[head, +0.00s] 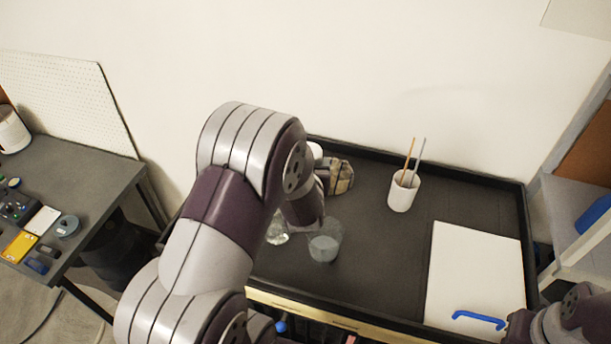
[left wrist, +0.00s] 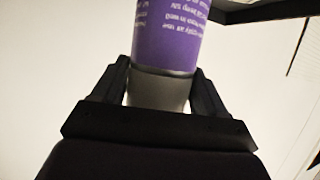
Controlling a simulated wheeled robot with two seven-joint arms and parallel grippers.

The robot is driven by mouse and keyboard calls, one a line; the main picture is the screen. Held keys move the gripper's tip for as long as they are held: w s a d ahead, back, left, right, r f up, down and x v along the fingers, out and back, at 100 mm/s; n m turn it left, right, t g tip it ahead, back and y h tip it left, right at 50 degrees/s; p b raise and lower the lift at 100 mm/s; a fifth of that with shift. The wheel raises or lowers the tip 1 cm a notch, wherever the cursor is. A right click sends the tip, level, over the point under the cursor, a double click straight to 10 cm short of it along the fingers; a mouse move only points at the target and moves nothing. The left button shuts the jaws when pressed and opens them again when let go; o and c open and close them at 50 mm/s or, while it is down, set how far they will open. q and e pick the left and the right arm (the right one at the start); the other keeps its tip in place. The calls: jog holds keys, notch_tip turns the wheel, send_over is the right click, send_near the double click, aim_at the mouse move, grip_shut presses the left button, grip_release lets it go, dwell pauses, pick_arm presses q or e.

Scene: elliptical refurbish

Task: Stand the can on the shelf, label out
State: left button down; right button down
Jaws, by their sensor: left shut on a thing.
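In the left wrist view a purple can (left wrist: 168,35) with a pale lower band shows between the fingers of my left gripper (left wrist: 160,76), which is shut on it. Lines of small white print on the purple side face the camera and read upside down. The can's far end is cut off by the top of the picture. In the head view my left arm hides the can, and I cannot make out the left gripper's fingers. Part of my right arm shows at the lower right, but its gripper is out of view. I cannot identify the shelf for certain.
A dark tray-topped table (head: 375,255) holds a white cup (head: 403,192) with sticks, clear glasses (head: 325,241), a patterned item (head: 341,176) and a white board (head: 470,275) with a blue handle (head: 479,319). A cluttered desk (head: 80,180) stands left. A dark bar (left wrist: 265,11) crosses the wrist view's top right.

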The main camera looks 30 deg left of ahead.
pick_arm(q)
jog(key=f, duration=0.4)
jog(key=shift+s+f+p, duration=0.2)
jog(key=shift+s+p, duration=0.05)
jog(key=shift+p, duration=0.15)
grip_release()
jog(key=shift+s+d+r, duration=0.1)
jog(key=shift+s, duration=0.1)
jog(key=shift+w, duration=0.1)
